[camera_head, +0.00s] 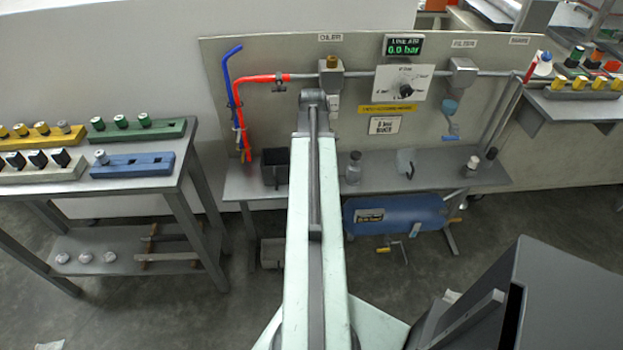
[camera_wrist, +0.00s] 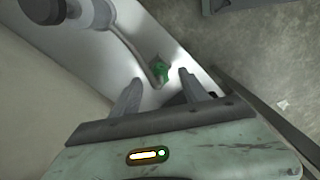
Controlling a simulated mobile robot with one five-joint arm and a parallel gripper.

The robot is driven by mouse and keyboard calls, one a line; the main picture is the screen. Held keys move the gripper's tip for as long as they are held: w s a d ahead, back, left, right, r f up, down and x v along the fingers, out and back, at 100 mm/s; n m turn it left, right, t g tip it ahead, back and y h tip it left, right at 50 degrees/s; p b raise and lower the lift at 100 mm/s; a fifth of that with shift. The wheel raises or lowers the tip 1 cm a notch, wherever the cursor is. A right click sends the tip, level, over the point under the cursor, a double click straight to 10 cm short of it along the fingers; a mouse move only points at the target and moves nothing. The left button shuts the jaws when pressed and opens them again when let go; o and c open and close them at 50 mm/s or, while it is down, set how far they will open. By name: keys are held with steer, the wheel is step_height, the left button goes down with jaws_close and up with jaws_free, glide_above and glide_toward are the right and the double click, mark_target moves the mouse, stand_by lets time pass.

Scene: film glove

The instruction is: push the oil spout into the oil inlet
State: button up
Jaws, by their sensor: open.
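In the wrist view, a thin bent grey tube (camera_wrist: 135,48), which looks like the oil spout, runs from a round grey body (camera_wrist: 95,12) down to a small green piece (camera_wrist: 160,69). Its lower end lies near the gap between my fingertips. My gripper (camera_wrist: 158,90) is open, and I see nothing clamped in it. I cannot tell whether a finger touches the tube. In the head view, the oiler (camera_head: 331,83) with a brass cap hangs on the panel under its label. No oil inlet can be made out for certain. My arm hides my gripper in the head view.
The panel (camera_head: 280,120) carries red and blue hoses, a display reading 0.0 bar and the filter head (camera_head: 460,77). A black cup (camera_head: 275,165) and small bottle (camera_head: 353,167) stand on the shelf. A blue tank (camera_head: 395,215) lies below. A dark cabinet (camera_head: 560,290) stands front right.

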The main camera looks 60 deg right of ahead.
step_height(320, 180, down, 3)
steer(key=shift+f+b, duration=0.2)
steer(key=shift+b, duration=0.8)
steer(key=shift+r, duration=0.2)
steer(key=shift+s, duration=0.1)
jaws_close()
step_height(320, 180, up, 10)
steer(key=p, duration=1)
steer(key=shift+r+p, duration=0.15)
steer(key=shift+p, duration=0.2)
